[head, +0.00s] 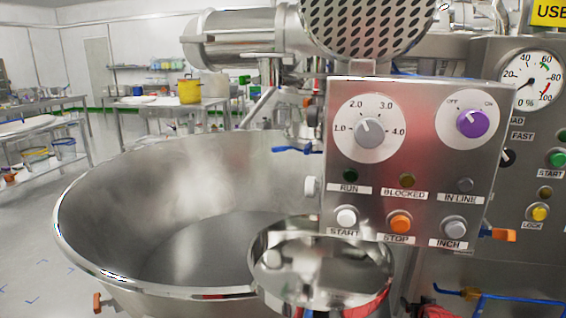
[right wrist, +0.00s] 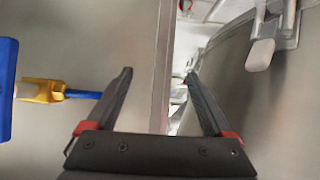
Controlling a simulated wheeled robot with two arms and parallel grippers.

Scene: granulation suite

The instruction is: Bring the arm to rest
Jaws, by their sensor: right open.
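My right gripper (right wrist: 158,74) is open in the right wrist view, its two dark fingers apart with nothing between them. Beyond the fingertips are a plain metal panel edge and a curved steel surface. In the head view, parts of the right gripper (head: 402,300) with red pieces show at the bottom edge, below the control box (head: 345,190) and beside a small steel vessel (head: 320,297); most of it is cut off or hidden. My left gripper is not in view.
A large steel bowl (head: 90,240) fills the left middle. A gauge panel (head: 520,150) stands at the right. Blue pipe with a brass fitting (right wrist: 42,91) lies left of the fingers, and a pale handle (right wrist: 260,55) is at upper right. Floor (head: 30,250) is clear at far left.

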